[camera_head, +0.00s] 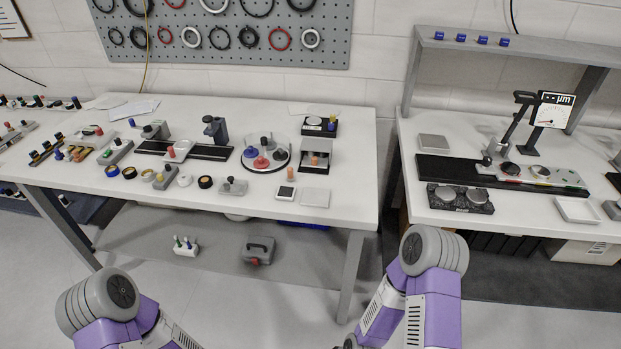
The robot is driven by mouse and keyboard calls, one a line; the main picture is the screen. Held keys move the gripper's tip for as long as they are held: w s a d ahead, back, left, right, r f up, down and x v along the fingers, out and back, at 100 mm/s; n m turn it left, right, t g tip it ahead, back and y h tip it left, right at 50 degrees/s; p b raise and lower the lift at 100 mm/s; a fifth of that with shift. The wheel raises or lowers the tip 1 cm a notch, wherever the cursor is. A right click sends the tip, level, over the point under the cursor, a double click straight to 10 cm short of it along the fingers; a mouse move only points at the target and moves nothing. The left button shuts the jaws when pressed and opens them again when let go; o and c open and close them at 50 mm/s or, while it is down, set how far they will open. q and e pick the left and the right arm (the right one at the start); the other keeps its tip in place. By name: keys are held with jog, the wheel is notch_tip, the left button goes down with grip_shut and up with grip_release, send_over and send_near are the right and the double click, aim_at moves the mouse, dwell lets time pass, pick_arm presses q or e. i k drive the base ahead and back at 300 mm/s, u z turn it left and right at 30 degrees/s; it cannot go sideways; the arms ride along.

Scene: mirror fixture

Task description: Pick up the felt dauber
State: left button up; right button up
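I cannot tell for sure which piece is the felt dauber; the small items are too small to make out. A small upright orange piece (290,174) stands near the front of the left bench, beside a small white-framed square. A round tray (284,163) behind it holds red, blue and dark knobbed pieces. A small white holder (186,250) with green-, blue- and white-topped pieces sits on the lower shelf. Purple and grey links of both my arms show low in the view, apart from the bench. Neither gripper's fingertips are visible.
The left bench (345,190) is crowded at its left and middle; its right end is clearer. A grey case (258,250) sits on the lower shelf. A right bench (460,225) holds a gauge (552,112) and dark plates. A gap separates the benches.

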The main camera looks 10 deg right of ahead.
aim_at(290, 172)
jog(key=z, duration=1.2)
jog(key=i, duration=0.85)
jog(key=u, duration=2.15)
